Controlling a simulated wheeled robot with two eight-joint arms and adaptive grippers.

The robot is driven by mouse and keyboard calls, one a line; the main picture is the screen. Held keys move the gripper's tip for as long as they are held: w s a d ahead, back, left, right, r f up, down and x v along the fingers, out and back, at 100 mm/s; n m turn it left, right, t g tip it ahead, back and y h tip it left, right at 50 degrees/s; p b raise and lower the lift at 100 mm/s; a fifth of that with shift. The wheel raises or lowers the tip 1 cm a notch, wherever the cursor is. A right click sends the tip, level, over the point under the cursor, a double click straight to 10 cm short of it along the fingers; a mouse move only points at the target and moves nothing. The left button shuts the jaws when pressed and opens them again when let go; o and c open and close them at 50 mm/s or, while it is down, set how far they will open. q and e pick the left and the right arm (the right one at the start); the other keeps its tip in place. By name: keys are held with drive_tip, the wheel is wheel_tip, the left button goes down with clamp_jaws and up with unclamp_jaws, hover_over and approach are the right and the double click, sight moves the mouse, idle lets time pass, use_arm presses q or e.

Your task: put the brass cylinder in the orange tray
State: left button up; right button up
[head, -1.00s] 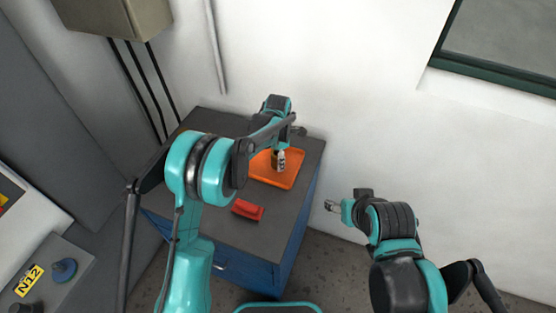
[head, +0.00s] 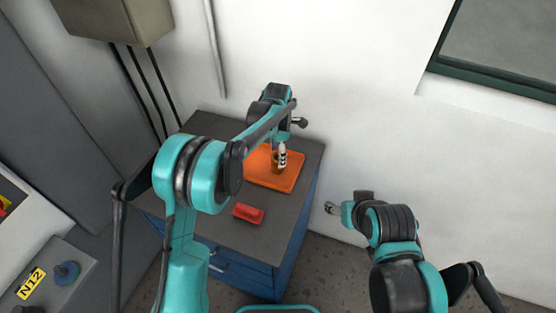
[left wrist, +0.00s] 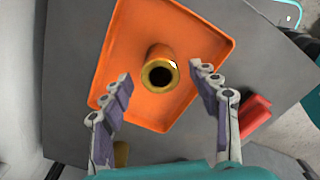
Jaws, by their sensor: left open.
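The brass cylinder (head: 275,161) stands in the orange tray (head: 284,184) on the cabinet top. In the left wrist view the cylinder (left wrist: 162,56) shows a round rim with a dark hole, near the middle of the tray (left wrist: 208,30). My left gripper (head: 282,162) is above the tray, close to the cylinder. In the left wrist view its two fingers (left wrist: 162,73) are spread wide, one on each side of the cylinder in the picture, with nothing between them touching. My right gripper (head: 330,207) hangs at the right, away from the cabinet; its fingers are too small to judge.
A red block (head: 248,213) lies on the grey cabinet top (head: 230,235) in front of the tray. A brass-coloured piece (left wrist: 121,153) shows partly behind a finger in the left wrist view. A white wall stands close behind the cabinet.

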use_arm(q)
wheel_tip(320, 180, up, 6)
drive_tip(key=s+a+r+m+t, duration=0.3)
drive_tip(key=s+a+r+m, duration=0.6)
drive_tip(key=s+a+r, duration=0.15)
drive_tip(key=s+a+f+m+t, duration=0.1)
drive_tip(key=s+a+m+t, duration=0.1)
drive_tip(key=s+a+m, duration=0.2)
drive_tip(key=s+a+f+m+t, duration=0.2)
drive_tip(key=s+a+m, duration=0.2)
drive_tip(key=s+m, duration=0.4)
drive_tip(key=s, duration=0.5)
drive_tip(key=shift+a+f+p, duration=0.15)
drive_tip(key=shift+a+p, duration=0.15)
drive_tip(key=shift+p, duration=0.1)
wheel_tip(320, 180, down, 9)
drive_tip(key=b, duration=0.9)
drive_tip(key=shift+f, duration=0.1)
